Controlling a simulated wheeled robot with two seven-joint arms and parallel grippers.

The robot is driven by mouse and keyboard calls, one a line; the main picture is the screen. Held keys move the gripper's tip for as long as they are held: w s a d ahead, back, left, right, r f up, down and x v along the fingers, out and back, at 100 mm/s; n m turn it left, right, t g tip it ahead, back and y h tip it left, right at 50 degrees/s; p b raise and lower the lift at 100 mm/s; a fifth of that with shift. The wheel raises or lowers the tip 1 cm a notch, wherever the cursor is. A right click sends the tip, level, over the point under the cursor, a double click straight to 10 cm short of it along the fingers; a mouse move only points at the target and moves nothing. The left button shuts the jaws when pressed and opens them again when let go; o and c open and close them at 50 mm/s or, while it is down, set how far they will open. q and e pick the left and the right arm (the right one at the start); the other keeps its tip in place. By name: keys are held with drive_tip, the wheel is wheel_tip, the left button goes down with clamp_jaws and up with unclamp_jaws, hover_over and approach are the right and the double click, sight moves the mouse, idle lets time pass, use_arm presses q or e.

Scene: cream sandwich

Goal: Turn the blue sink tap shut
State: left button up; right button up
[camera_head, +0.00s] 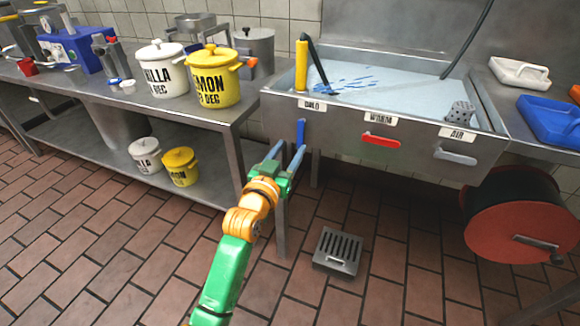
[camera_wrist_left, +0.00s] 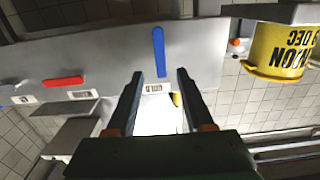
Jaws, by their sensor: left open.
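The blue tap handle (camera_head: 300,131) stands upright on the steel sink's front panel, below the label that seems to read COLD (camera_head: 312,105). It also shows in the left wrist view (camera_wrist_left: 158,52), as a straight blue bar beyond the fingertips. My left gripper (camera_head: 291,148) is open and empty, just in front of and below the handle. In the left wrist view its two fingers (camera_wrist_left: 160,76) are spread, with the handle lined up between them but not visibly touched. Blue streaks of water (camera_head: 345,84) lie in the basin by the dark spout (camera_head: 318,70). My right gripper is not in view.
A red handle (camera_head: 381,140) and a grey handle (camera_head: 455,156) sit further right on the panel. A red hose reel (camera_head: 515,222) stands at right. Pots, including a yellow one (camera_head: 212,80), stand on the left counter. A floor drain (camera_head: 338,250) lies below.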

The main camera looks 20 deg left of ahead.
sight(300, 134)
use_arm(q)
drive_tip(key=w+b, duration=0.1)
drive_tip(key=w, duration=0.4)
drive_tip(key=shift+w+f, duration=0.15)
drive_tip(key=shift+w, duration=0.15)
drive_tip(key=shift+w+d, duration=0.1)
drive_tip(key=shift+w, duration=0.45)
clamp_jaws()
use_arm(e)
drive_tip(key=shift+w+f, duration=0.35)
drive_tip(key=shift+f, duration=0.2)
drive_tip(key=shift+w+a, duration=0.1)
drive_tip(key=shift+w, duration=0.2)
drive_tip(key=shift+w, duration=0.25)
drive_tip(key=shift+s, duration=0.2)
